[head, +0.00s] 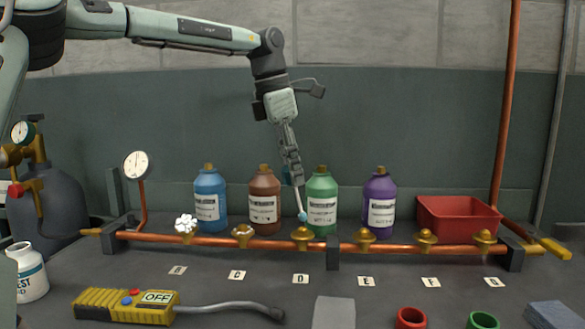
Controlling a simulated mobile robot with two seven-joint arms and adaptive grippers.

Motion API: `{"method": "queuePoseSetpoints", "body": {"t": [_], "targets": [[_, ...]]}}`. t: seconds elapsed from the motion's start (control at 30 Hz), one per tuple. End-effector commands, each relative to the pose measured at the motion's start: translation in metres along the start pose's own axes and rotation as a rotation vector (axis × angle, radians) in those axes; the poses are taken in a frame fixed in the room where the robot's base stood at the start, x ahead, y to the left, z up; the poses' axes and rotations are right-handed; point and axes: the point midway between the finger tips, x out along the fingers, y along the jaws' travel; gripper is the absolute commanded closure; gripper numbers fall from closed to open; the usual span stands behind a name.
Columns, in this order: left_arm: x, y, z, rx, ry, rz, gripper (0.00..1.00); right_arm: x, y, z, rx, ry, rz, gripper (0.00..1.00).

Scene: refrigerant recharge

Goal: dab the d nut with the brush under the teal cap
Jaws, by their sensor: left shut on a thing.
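My left gripper (293,175) is above the pipe, pointing down, and is shut on the teal cap (286,176), which is mostly hidden by the fingers. A thin pale brush (297,200) hangs from the cap, slightly tilted, with a bluish blob at its tip. The tip is at the top of the brass d nut (303,236), behind the card marked D (300,279). I cannot tell whether they touch. An open white jar (29,275) with a teal-marked label stands at the far left. My right gripper is not in view.
A copper pipe (272,242) carries several brass nuts; the leftmost nut (185,225) is covered in white foam. Four coloured bottles, one green (321,203), and a red bin (457,216) stand behind. A yellow detector (125,305) lies in front.

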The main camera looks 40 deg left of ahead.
Motion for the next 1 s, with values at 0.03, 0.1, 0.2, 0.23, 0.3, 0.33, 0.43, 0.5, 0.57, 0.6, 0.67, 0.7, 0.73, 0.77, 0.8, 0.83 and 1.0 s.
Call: {"method": "queuePoseSetpoints", "body": {"t": [0.03, 0.1, 0.2, 0.23, 0.3, 0.33, 0.43, 0.5, 0.57, 0.6, 0.67, 0.7, 0.73, 0.77, 0.8, 0.83, 1.0], "targets": [[0.001, 0.000, 0.000, 0.000, 0.000, 0.000, 0.84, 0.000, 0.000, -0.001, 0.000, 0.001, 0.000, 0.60], [0.001, 0.000, 0.000, 0.000, 0.000, 0.000, 0.84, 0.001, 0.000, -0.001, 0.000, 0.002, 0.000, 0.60], [0.003, 0.000, -0.001, 0.000, 0.000, 0.000, 0.84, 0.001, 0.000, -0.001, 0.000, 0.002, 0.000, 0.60], [0.003, 0.000, -0.001, 0.000, 0.000, 0.000, 0.84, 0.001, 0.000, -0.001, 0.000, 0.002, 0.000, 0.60], [0.004, 0.000, -0.001, 0.000, 0.000, 0.000, 0.84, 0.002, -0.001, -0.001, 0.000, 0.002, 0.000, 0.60], [0.004, 0.000, -0.001, 0.000, 0.000, 0.000, 0.84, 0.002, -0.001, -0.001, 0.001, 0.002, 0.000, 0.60], [0.005, 0.000, -0.001, 0.000, 0.000, 0.000, 0.84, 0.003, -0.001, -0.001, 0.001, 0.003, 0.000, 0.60], [0.006, 0.000, -0.002, 0.000, 0.000, 0.000, 0.84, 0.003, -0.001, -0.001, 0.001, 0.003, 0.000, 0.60], [0.007, 0.000, -0.002, 0.000, 0.000, 0.000, 0.84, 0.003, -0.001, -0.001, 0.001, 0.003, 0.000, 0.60], [0.007, 0.000, -0.002, 0.000, 0.000, 0.000, 0.84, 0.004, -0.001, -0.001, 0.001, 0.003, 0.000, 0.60], [0.008, 0.000, -0.002, 0.000, 0.000, 0.000, 0.84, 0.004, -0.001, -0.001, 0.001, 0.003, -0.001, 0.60], [0.009, 0.000, -0.002, 0.000, 0.000, 0.000, 0.84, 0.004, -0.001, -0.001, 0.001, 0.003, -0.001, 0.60], [0.009, 0.000, -0.002, 0.000, 0.000, 0.000, 0.84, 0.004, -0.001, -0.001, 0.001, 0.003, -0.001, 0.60], [0.009, 0.000, -0.002, 0.000, 0.000, 0.000, 0.84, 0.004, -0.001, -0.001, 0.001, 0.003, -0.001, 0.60], [0.010, 0.000, -0.002, 0.000, 0.000, 0.000, 0.84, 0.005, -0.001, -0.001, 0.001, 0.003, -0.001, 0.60], [0.010, -0.001, -0.002, 0.000, 0.000, 0.000, 0.84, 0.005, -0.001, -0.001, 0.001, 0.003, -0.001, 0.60], [0.012, -0.001, -0.003, 0.000, 0.000, 0.000, 0.84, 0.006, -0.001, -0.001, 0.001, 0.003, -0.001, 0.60]]}}
